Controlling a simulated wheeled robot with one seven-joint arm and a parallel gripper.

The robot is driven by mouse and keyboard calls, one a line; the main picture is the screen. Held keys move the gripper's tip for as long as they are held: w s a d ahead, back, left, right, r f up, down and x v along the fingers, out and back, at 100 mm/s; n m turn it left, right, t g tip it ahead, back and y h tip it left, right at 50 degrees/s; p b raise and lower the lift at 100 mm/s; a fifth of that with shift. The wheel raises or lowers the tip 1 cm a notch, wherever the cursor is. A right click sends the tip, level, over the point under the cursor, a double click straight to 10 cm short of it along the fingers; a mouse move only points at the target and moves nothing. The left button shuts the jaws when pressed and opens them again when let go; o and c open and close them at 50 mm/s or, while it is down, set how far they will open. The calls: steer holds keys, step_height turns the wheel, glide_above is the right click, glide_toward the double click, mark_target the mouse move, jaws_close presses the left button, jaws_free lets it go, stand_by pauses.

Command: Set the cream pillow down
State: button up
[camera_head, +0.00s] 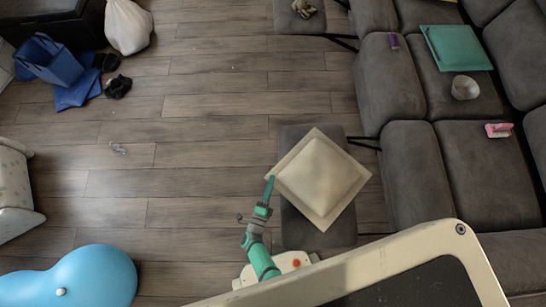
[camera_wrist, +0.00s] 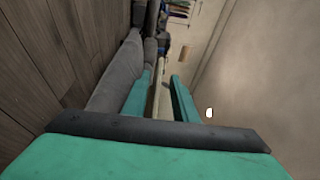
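The cream pillow (camera_head: 320,180) is square with a flat border. From above it lies turned like a diamond over the dark grey footstool (camera_head: 315,236), its corners reaching past the stool's sides. My gripper (camera_head: 270,182) is at the pillow's left corner. In the wrist view my teal fingers (camera_wrist: 162,92) stand a little apart, with a narrow cream strip of the pillow (camera_wrist: 160,100) seen edge-on between them. The grey side of the stool shows left of the fingers (camera_wrist: 118,75). Whether the pillow's underside rests fully on the stool is hidden.
A grey sofa (camera_head: 404,180) runs along the right, with a green cushion (camera_head: 458,48) and a bowl (camera_head: 465,88) on it. Another footstool (camera_head: 299,20) stands at the top. A blue rounded object (camera_head: 75,278) is at lower left. The wooden floor left of the stool is mostly clear.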

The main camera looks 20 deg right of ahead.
steer(key=s+a+r+n+t+y, duration=0.1)
steer(key=s+a+r+n+y, duration=0.4)
steer(key=s+a, duration=0.45)
steer(key=s+r+n+y, duration=0.1)
steer(key=s+r+n, duration=0.2)
steer(key=r+n, duration=0.3)
steer(key=s+r+n+y, duration=0.2)
steer(key=r+n, duration=0.5)
steer(key=r, duration=0.9)
steer(key=s+r+n+y, duration=0.2)
steer(key=s+r+n, duration=0.2)
steer(key=r+n, duration=0.3)
step_height(320, 180, up, 4)
steer(key=shift+d+r, duration=0.2)
steer(key=shift+d, duration=0.15)
